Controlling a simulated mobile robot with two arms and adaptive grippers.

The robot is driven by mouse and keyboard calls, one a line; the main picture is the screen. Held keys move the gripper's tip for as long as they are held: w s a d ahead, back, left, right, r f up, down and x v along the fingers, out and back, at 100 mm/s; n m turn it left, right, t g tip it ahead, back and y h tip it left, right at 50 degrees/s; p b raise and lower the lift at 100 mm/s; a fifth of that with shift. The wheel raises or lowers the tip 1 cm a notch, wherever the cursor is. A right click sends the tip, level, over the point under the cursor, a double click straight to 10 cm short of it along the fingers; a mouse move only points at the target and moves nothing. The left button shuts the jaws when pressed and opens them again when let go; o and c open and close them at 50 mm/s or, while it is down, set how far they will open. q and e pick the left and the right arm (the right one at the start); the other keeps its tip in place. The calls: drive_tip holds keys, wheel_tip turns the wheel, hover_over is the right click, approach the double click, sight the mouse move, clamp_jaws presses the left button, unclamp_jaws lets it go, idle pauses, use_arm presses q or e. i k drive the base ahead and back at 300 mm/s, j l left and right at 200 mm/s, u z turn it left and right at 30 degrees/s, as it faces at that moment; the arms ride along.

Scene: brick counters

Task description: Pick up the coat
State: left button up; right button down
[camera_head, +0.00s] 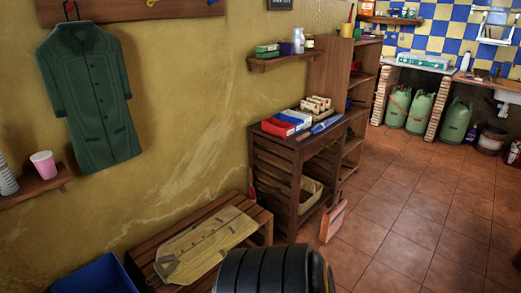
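A dark green buttoned coat (88,95) hangs on a dark hanger against the yellow wall at the upper left. The hanger hook (70,8) reaches up to a wooden wall board (120,10). The coat hangs upright with its front to the room, clear of the bench below. Neither of my grippers shows in this view.
A small shelf (35,188) with a pink cup (43,164) is left of and below the coat. Below are a slatted wooden bench (262,215) bearing a tan garment (205,245) and a blue bin (95,275). A wooden rack (290,150) stands right; tiled floor (410,220) is clear.

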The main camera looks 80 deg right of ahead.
sight(181, 259)
drive_tip(key=z, duration=2.05)
